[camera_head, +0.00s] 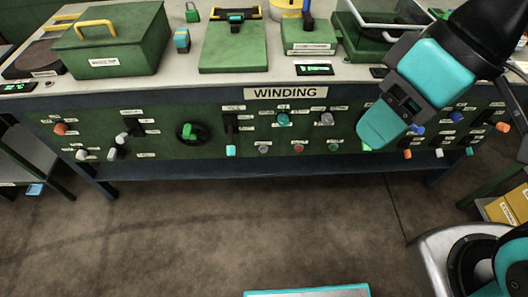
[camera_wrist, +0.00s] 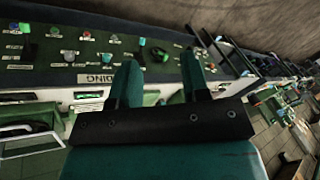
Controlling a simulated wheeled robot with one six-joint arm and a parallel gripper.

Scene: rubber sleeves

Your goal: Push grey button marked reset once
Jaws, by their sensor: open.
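The green control panel (camera_head: 210,150) runs along the front of the bench under the WINDING sign (camera_head: 286,93). Several small buttons, knobs and levers sit on it, among them a grey knob (camera_head: 326,118) and a row of small round buttons (camera_head: 299,148) below. The labels are too small to read, so I cannot tell which button is marked reset. My gripper (camera_head: 378,130) is in front of the panel, right of the sign, and hides part of it. In the wrist view its two teal fingers (camera_wrist: 161,78) stand apart with nothing between them, and the panel shows beyond.
Green boxes (camera_head: 112,42) and other devices (camera_head: 233,45) stand on the bench top (camera_head: 180,85). Bench legs (camera_head: 92,180) stand below. A yellow box (camera_head: 508,208) is at the right. The brown floor (camera_head: 210,230) before the bench is mostly clear.

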